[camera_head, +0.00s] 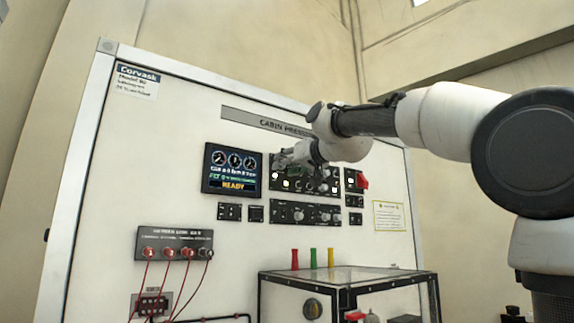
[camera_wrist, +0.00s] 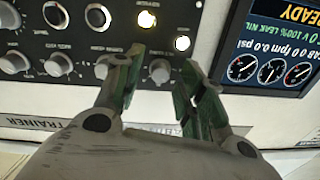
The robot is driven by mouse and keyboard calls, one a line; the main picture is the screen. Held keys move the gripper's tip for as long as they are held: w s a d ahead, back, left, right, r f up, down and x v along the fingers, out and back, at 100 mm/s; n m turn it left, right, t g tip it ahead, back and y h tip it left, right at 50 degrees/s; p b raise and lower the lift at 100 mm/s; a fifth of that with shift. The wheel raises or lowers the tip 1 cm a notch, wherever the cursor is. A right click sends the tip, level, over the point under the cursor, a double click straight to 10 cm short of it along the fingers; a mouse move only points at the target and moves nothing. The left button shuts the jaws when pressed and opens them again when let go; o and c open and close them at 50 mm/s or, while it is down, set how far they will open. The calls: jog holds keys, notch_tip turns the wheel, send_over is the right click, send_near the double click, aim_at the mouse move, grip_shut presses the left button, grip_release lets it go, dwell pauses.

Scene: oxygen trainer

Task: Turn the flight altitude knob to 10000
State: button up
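The dark cabin pressure panel (camera_head: 320,187) sits on the white trainer board. In the wrist view, which is upside down, it shows a row of grey knobs (camera_wrist: 58,64) with small labels. I cannot read which one is the flight altitude knob or its setting. My gripper (camera_wrist: 162,62) is open, its two fingers spread on either side of one small round knob (camera_wrist: 160,71) at the end of the row. A gap shows between each finger and that knob; contact cannot be told. In the head view my gripper (camera_head: 284,160) is at the panel's upper left and hides part of it.
A display (camera_head: 232,170) reading READY is left of the panel and close to my gripper. Two round lights (camera_wrist: 182,43) glow beside the knob. A red switch (camera_head: 361,181) is at the right. A second knob panel (camera_head: 305,214) lies below.

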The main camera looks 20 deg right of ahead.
jog(key=v, duration=1.2)
jog(key=shift+a, duration=0.1)
